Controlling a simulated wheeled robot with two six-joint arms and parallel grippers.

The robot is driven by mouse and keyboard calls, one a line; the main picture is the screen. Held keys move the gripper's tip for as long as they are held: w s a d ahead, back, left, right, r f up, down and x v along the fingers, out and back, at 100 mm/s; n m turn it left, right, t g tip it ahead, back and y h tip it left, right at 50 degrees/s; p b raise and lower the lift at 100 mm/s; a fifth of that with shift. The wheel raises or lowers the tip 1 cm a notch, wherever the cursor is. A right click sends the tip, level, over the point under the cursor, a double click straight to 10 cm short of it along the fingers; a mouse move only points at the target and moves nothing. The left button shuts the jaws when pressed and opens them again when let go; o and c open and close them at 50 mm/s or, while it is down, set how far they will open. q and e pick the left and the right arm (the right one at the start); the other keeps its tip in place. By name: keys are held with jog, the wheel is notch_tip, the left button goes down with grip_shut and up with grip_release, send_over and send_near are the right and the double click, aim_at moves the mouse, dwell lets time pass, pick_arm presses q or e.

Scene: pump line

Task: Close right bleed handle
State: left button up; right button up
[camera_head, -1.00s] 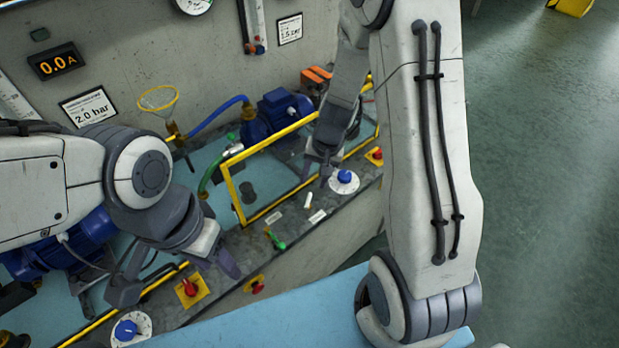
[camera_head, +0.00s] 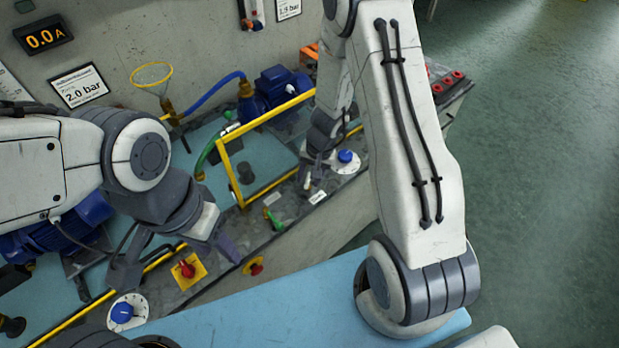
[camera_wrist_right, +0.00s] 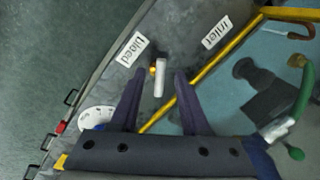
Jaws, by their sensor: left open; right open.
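My right gripper (camera_wrist_right: 158,73) is open, with one finger on each side of the handle and a gap to each. In the head view the handle (camera_head: 307,183) is a small pale piece on the grey ledge, partly hidden by my right gripper (camera_head: 313,178). My left gripper (camera_head: 177,262) is open and empty over the front ledge, near a red knob.
A yellow frame rail (camera_head: 228,172) stands just behind the ledge. A blue knob on a white dial (camera_head: 345,157) is to the right of the handle. A green handle (camera_head: 273,218) and the red knob on a yellow plate (camera_head: 186,268) lie to its left.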

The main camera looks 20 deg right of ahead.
grip_shut()
jog(key=shift+f+m+b, duration=0.1)
jog(key=shift+m+b, duration=0.5)
jog(key=shift+a+m+b, duration=0.15)
jog(key=shift+m+b, duration=0.45)
jog(key=shift+m, duration=0.5)
jog(key=shift+m+t+h, duration=0.3)
jog(key=shift+m, duration=0.4)
jog(key=shift+a+m, duration=0.1)
jog(key=shift+m, duration=1.1)
